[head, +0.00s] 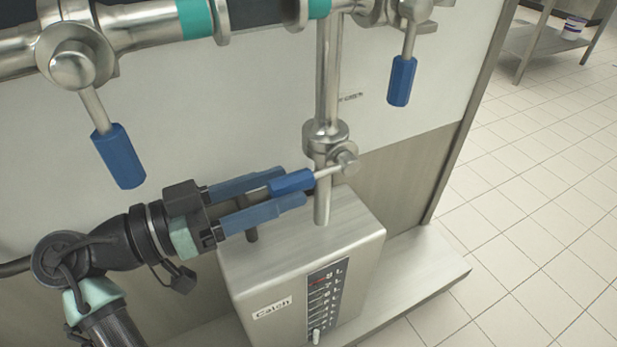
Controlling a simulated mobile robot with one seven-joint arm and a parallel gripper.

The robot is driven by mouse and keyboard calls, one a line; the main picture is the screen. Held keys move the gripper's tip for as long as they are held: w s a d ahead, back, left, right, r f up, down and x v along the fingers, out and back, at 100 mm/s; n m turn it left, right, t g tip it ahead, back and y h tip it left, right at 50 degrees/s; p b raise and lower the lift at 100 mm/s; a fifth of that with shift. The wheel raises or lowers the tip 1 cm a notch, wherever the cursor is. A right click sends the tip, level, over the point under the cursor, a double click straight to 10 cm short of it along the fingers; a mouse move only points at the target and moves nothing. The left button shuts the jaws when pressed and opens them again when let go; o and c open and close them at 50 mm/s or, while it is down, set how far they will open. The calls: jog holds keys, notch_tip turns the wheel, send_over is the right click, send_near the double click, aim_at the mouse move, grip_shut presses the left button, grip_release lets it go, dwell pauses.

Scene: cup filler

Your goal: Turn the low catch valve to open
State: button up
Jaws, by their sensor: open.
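The low catch valve (325,138) sits on the vertical steel pipe just above the steel box labelled "Catch" (272,307). Its blue handle (292,181) points left and slightly down from the pivot (346,160), roughly crosswise to the pipe. My gripper (292,186) comes in from the left with its two blue fingers apart. The handle's blue grip lies at the fingertips, between the upper and lower finger as seen here. I cannot tell whether either finger touches it. The handle partly hides the upper fingertip.
Two more valves with blue handles hang from the upper pipes, one at upper left (118,156) and one at upper right (402,81). A level scale (325,298) is on the box front. The tiled floor (530,220) at right is clear.

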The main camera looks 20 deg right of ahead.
aim_at(306, 178)
jog(key=shift+w+d+b, duration=0.15)
jog(key=shift+d+b, duration=0.35)
jog(key=shift+d, duration=2.05)
grip_shut()
